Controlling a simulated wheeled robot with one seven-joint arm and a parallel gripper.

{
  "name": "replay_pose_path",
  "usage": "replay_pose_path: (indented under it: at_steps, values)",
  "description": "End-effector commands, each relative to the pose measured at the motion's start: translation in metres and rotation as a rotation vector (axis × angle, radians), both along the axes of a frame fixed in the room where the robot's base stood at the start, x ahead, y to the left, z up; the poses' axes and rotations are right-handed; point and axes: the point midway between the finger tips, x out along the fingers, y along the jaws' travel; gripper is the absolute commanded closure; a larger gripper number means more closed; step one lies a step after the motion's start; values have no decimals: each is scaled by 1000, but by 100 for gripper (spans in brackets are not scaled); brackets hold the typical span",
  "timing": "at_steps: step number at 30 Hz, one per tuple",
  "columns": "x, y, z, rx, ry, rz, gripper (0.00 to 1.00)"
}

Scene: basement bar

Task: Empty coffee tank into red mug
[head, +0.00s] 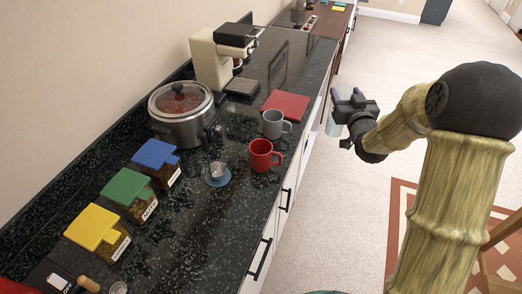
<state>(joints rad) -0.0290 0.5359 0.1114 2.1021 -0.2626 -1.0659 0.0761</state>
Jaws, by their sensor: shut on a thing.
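The red mug (261,156) stands upright on the dark speckled counter, near its front edge, with its handle to the right. My gripper (341,110) is to the right of the counter, past its front edge and apart from the mug. It is shut on a clear, greyish container (333,120), which may be the coffee tank; it is small in the view and partly hidden by the gripper. Whether it holds liquid cannot be told. A cream and black coffee machine (208,61) stands against the wall at the back.
A grey mug (273,124) stands just behind the red mug, beside a red board (287,103). A lidded pot (181,125) is at the wall. A small cup (217,173) on a blue coaster and yellow (92,227), green (124,186) and blue (155,153) lidded canisters are left.

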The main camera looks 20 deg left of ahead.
Motion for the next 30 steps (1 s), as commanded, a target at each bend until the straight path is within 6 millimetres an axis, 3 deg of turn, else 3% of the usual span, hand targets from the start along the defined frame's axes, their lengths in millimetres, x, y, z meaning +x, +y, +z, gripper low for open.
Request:
replay_pose_path:
  at_steps: [1,6,12,30]
  values:
    - [-7,12,-15,1,1,55,92]
    - [-37,55,-47,2,0,266,92]
    - [-70,88,-67,1,-2,446,92]
    - [-81,97,-66,-49,-14,483,92]
